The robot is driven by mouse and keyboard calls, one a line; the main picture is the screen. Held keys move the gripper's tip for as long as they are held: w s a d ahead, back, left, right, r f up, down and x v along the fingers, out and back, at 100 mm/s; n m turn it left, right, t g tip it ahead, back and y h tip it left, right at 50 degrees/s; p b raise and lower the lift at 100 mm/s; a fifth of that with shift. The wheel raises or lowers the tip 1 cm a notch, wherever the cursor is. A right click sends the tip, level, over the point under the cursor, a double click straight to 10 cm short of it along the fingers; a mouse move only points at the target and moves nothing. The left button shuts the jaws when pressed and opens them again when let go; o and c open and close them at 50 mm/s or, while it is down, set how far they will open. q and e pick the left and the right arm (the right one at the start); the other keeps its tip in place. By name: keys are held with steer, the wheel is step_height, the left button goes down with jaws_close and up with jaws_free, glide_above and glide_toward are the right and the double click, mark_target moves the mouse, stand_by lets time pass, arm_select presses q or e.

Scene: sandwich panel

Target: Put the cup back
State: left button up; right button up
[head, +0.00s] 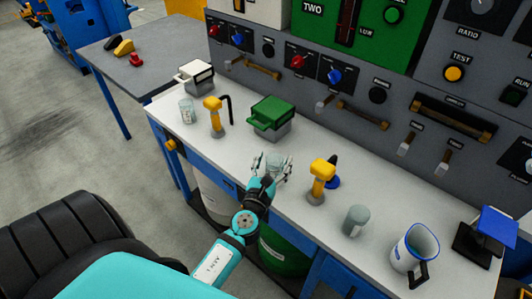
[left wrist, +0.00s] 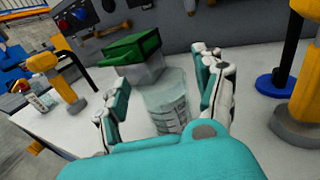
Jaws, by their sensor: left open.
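A clear cup (head: 275,160) with faint markings stands on the white bench top. It shows larger in the left wrist view (left wrist: 166,105), upright between the two fingers. My left gripper (head: 273,173) is open, with one finger on each side of the cup. In the left wrist view the gripper (left wrist: 163,95) shows a gap on the right side; contact on the left side cannot be told. The lower part of the cup is hidden behind my palm. My right gripper is not in view.
On the bench (head: 300,217) stand a green-lidded box (head: 271,116) behind the cup, yellow-handled tools (head: 320,180) and (head: 212,112), another clear cup (head: 187,111), a grey cup (head: 355,221), a blue-rimmed jug (head: 414,247) and a blue-topped stand (head: 485,233). A control panel (head: 350,105) rises behind.

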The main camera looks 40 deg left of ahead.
arm_select(q)
steer(key=b+v, duration=0.3)
steer(key=v, duration=0.7)
steer(key=shift+s, duration=0.4)
